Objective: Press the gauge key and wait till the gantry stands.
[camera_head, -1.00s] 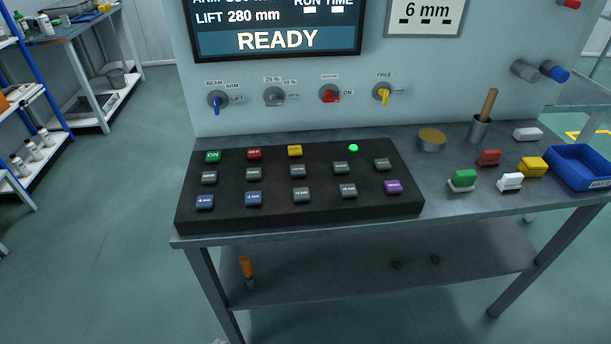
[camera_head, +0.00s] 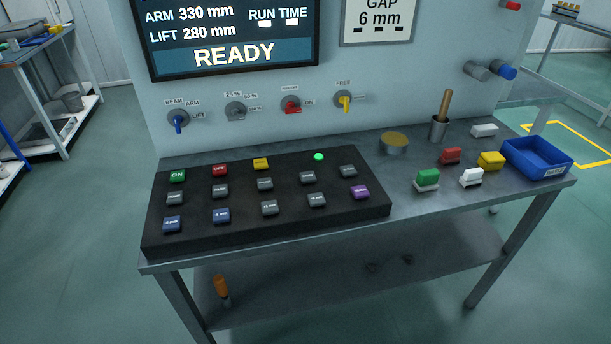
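A black key panel (camera_head: 300,222) lies on the bench with several keys. A green ON key (camera_head: 177,175), a red OFF key (camera_head: 220,170) and a yellow key (camera_head: 261,164) form the back row, beside a lit green lamp (camera_head: 319,157). Grey keys, blue keys (camera_head: 172,223) and a purple key (camera_head: 360,192) stand in front. Most labels are too small to read, so I cannot tell which is the gauge key. The display (camera_head: 235,45) reads ARM 330 mm, LIFT 280 mm and READY. The gantry is not in view, and neither gripper shows.
Four-knob row aside, a GAP 6 mm sign (camera_head: 378,20) hangs on the wall. Right of the panel stand a round tin (camera_head: 394,143), a cup (camera_head: 438,129), loose coloured blocks (camera_head: 427,178) and a blue bin (camera_head: 538,158). A shelf (camera_head: 330,275) runs below the bench.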

